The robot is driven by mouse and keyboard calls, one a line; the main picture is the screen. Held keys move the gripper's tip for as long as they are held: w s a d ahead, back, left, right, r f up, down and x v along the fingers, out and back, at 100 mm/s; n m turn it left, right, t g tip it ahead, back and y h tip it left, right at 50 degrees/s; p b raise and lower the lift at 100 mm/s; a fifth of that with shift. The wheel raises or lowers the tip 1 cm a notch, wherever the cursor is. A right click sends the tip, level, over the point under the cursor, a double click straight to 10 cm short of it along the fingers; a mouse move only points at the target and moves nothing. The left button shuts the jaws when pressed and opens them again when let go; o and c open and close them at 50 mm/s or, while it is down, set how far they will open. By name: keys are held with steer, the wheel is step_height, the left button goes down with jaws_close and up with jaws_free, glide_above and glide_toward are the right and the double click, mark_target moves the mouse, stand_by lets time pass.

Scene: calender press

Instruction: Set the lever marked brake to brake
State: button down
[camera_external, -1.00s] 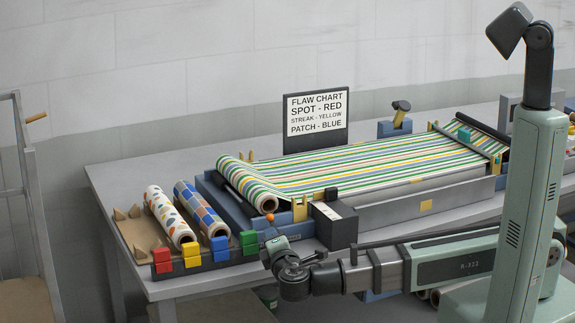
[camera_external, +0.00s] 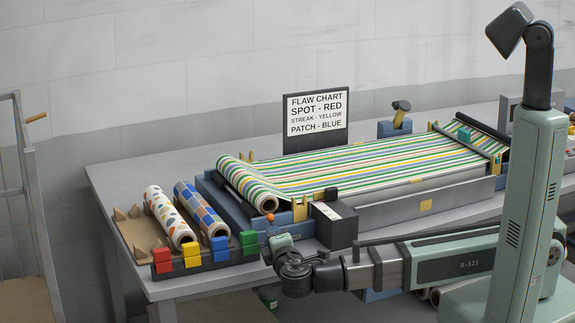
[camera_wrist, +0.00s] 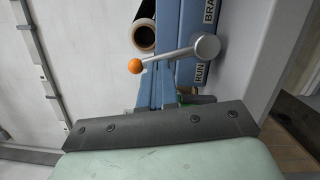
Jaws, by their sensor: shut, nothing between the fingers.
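The lever is a silver arm with an orange ball knob (camera_wrist: 135,66) and a round hub (camera_wrist: 207,47), on a blue panel. In the wrist view a RUN label (camera_wrist: 200,74) sits below the hub and a partly cut-off label reading "BRA" (camera_wrist: 209,11) sits above it. The arm points left and tilts slightly toward the RUN side. In the external view the orange knob (camera_external: 269,232) is small, at the press's front left corner. My gripper (camera_external: 279,243) is shut and empty, close by the knob. In the wrist view its front lies below the lever, with a visible gap to the knob.
A black box (camera_external: 335,226) stands right of the lever. A rack with red, yellow, blue and green blocks (camera_external: 205,253) lies left of my gripper, with two patterned rolls (camera_external: 170,217) behind it. Striped cloth (camera_external: 370,165) covers the press. A flaw chart (camera_external: 316,116) stands behind.

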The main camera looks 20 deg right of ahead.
steer(key=shift+d+r+m, duration=0.15)
steer(key=shift+d+m, duration=0.1)
steer(key=shift+m, duration=0.25)
steer(key=shift+d+r+m+g, duration=0.25)
steer(key=shift+d+m, duration=0.3)
steer(key=shift+m, duration=0.45)
steer(key=d+m, duration=0.1)
steer(key=m, duration=0.2)
steer(key=shift+d+g, duration=0.35)
steer(key=shift+d, duration=0.35)
steer(key=shift+d+f, duration=0.15)
steer(key=shift+d, duration=0.5)
